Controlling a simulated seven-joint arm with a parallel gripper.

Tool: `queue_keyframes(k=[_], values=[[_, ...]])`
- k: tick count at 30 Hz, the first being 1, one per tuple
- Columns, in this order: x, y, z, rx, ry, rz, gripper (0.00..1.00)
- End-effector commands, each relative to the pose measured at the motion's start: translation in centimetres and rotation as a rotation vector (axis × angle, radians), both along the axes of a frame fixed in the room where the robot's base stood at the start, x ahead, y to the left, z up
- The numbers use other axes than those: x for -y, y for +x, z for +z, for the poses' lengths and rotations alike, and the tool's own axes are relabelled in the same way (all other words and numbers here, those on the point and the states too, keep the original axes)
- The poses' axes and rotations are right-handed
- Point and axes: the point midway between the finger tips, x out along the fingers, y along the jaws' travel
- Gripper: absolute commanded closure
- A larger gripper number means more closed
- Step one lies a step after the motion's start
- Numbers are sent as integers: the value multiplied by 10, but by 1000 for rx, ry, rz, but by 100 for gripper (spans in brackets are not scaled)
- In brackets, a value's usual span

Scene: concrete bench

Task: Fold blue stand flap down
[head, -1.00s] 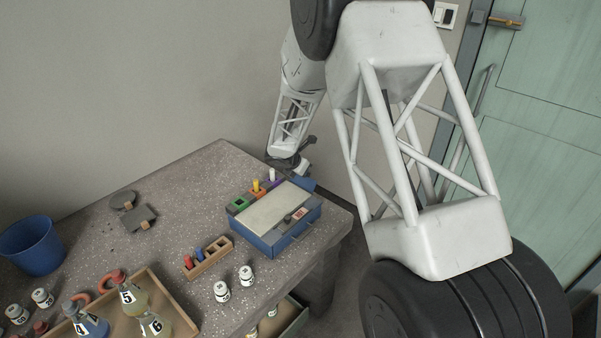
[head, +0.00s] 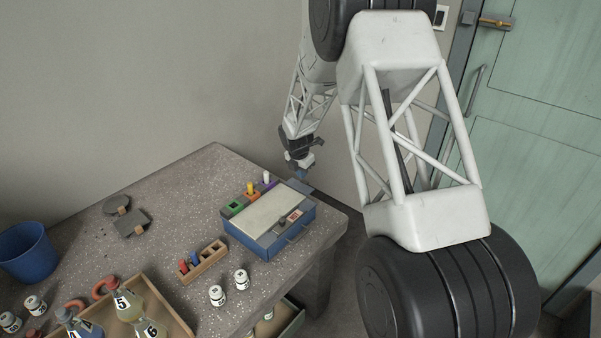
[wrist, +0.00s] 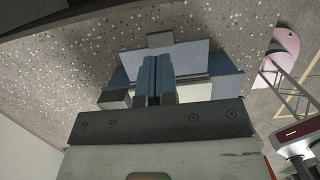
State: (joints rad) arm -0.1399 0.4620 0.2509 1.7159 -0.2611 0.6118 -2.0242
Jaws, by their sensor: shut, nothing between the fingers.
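The blue stand (head: 262,240) is a box with a pale flat top on the bench's right part. Its blue flap (head: 299,186) shows small at the back right edge, partly hidden near my gripper. In the wrist view the flap (wrist: 190,57) is a flat blue panel with a grey tab, beyond the fingertips. Its exact angle is hard to tell. My gripper (head: 299,173) is shut and empty, just above the flap in the head view. In the wrist view my gripper (wrist: 157,62) has its two blue fingers together, overlapping the panel; contact cannot be told.
A block holder (head: 249,193) stands behind the stand, and a wooden rack (head: 205,262) with colored pegs stands in front. White jars (head: 217,295), a flask tray (head: 160,303) and a blue bucket (head: 27,253) stand further left. The bench edge (head: 335,235) is close on the right.

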Motion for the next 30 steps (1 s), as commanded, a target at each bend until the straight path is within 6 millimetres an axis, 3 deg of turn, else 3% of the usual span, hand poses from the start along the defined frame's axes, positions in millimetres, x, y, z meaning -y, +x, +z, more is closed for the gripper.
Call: queue_keyframes(k=[12, 30], values=[[6, 7, -7, -100, 98, -1, 100], [16, 16, -27, -100, 97, 0, 100]])
